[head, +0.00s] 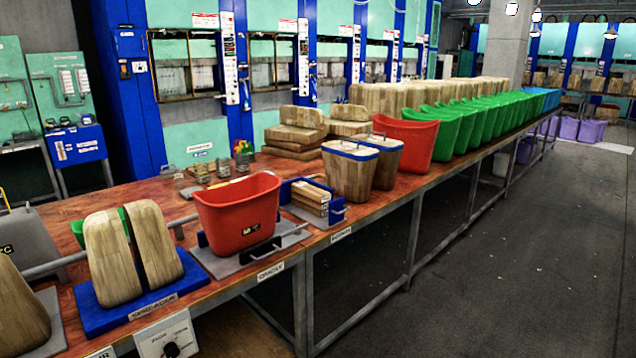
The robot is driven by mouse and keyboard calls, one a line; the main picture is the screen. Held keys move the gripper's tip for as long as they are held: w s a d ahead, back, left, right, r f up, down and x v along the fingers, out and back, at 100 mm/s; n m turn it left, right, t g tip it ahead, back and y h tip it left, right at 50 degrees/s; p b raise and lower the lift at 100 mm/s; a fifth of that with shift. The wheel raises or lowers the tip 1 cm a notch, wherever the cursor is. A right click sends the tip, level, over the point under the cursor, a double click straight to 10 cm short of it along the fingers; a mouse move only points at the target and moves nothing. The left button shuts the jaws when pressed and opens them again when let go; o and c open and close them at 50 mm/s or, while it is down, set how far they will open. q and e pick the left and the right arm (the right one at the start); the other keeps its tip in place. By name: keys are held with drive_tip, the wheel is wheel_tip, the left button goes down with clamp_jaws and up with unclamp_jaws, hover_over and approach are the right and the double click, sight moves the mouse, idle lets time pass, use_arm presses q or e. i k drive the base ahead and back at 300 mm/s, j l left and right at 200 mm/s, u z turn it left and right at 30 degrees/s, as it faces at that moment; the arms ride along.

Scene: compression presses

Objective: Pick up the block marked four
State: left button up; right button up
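I cannot make out a block marked four; no numeral is readable on any block. Two tall rounded wooden blocks (118,255) stand side by side on a blue base (130,318) at the near left. Several flat wooden pieces (312,197) lie stacked in a small blue holder (297,188) right of the red bin, with small pale labels too small to read. More wooden blocks (290,137) lie stacked at the back of the table. Neither of my grippers shows in the head view.
A red bin (238,215) stands on a grey plate on the long wooden table (215,330). Two wooden tubs (348,175), another red bin (405,140) and a row of green bins (470,120) stand farther along. The floor (480,270) at right is clear.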

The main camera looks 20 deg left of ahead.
sight(348, 168)
drive_tip(key=i+l, duration=0.2)
drive_tip(key=i, duration=0.25)
drive_tip(key=i+l+u, duration=0.1)
drive_tip(key=i, duration=0.4)
drive_tip(key=i+l+u, duration=0.1)
drive_tip(key=i+l, duration=0.25)
drive_tip(key=i, duration=0.1)
